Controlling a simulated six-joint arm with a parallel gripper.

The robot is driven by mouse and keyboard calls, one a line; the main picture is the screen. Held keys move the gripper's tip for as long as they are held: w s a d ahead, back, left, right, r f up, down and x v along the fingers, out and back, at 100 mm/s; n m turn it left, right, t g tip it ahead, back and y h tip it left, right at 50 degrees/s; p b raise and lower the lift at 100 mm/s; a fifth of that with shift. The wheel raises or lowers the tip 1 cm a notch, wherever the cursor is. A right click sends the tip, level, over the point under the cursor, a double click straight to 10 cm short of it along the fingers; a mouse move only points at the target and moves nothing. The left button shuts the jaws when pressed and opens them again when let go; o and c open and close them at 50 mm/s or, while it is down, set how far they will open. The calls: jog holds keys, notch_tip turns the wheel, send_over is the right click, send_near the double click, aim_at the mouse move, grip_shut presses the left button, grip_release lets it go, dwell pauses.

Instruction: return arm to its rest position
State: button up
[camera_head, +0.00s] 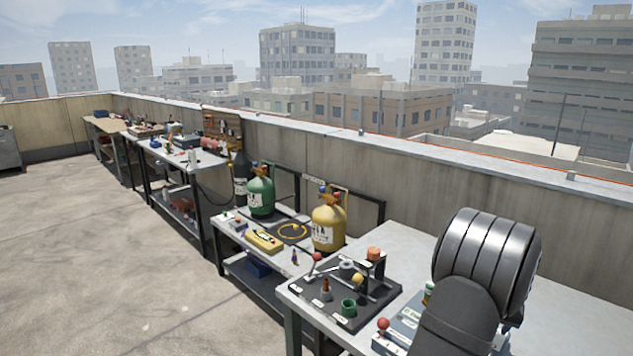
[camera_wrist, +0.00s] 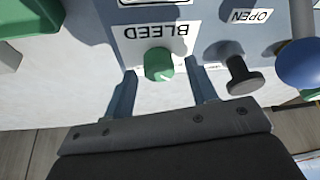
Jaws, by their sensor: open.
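My gripper (camera_wrist: 163,78) is open in the wrist view, its two blue-grey fingers apart. A round green knob (camera_wrist: 159,64) shows between the fingertips, below an upside-down BLEED label (camera_wrist: 156,32). I see no finger touching it, and the distance along the view is hard to judge. In the head view my dark arm fills the lower right, over the near bench (camera_head: 590,290), and hides the gripper. A panel (camera_head: 401,331) with a red-ball lever (camera_head: 383,324) is partly hidden behind the arm.
In the wrist view a dark knob (camera_wrist: 242,78) and a blue ball (camera_wrist: 299,64) stand right of the fingers. A black fixture board (camera_head: 322,307) lies left of my arm. Yellow (camera_head: 327,228) and green (camera_head: 261,193) cylinders stand farther back. The parapet (camera_head: 480,190) runs behind the benches.

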jog(key=shift+m+g+h, duration=0.6)
jog(key=shift+m, duration=1.4)
jog(key=shift+m, duration=0.3)
jog(key=shift+n, duration=0.4)
jog(key=shift+n+t+y, duration=0.3)
jog(key=shift+n+y, duration=0.15)
jog(key=shift+n, duration=0.9)
jog(key=shift+n+t+y, duration=0.3)
jog(key=shift+n+y, duration=0.15)
jog(key=shift+n, duration=0.9)
jog(key=shift+m, duration=0.3)
